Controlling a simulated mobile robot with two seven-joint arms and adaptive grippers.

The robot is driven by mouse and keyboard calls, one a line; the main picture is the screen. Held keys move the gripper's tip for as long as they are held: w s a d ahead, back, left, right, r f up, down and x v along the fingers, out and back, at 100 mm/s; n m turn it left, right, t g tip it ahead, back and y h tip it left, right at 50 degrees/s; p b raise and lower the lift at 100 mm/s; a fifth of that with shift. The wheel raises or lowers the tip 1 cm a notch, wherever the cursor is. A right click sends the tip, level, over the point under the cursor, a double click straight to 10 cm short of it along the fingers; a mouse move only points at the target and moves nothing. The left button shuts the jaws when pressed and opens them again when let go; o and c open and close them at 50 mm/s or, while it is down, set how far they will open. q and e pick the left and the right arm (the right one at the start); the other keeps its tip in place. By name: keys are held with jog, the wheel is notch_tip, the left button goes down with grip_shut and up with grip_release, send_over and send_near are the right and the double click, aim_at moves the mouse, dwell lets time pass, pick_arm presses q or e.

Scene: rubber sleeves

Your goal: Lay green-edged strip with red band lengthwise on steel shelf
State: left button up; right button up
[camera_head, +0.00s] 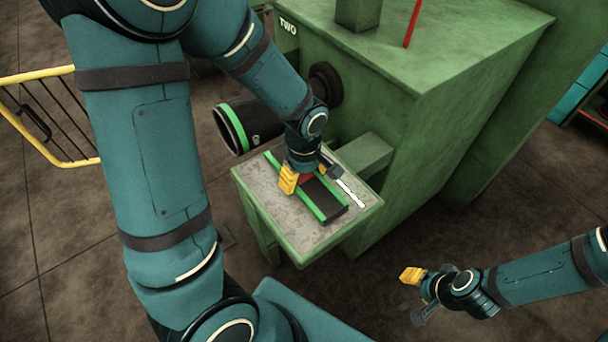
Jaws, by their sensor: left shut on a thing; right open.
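The dark strip with green edges (324,197) lies flat on the steel shelf (265,209), its length running from upper left to lower right. Its red band (306,179) shows just beside my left gripper's yellow fingertip. My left gripper (306,181) is shut on the strip near its middle, from above. The gripper covers part of the strip. My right gripper (414,295) is open and empty, low at the right, away from the shelf and over the floor.
A green machine (440,110) marked TWO stands behind the shelf. A black cylinder with a green ring (233,128) juts out left of the shelf. A light tool-like piece (350,193) lies along the shelf's right side. A yellow-railed barrier (40,78) stands at the left. The floor in front is clear.

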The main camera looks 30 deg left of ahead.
dwell(0.3)
pick_arm(q)
jog(key=o, duration=1.1)
jog(key=shift+o, duration=0.2)
notch_tip(320, 180, up, 12)
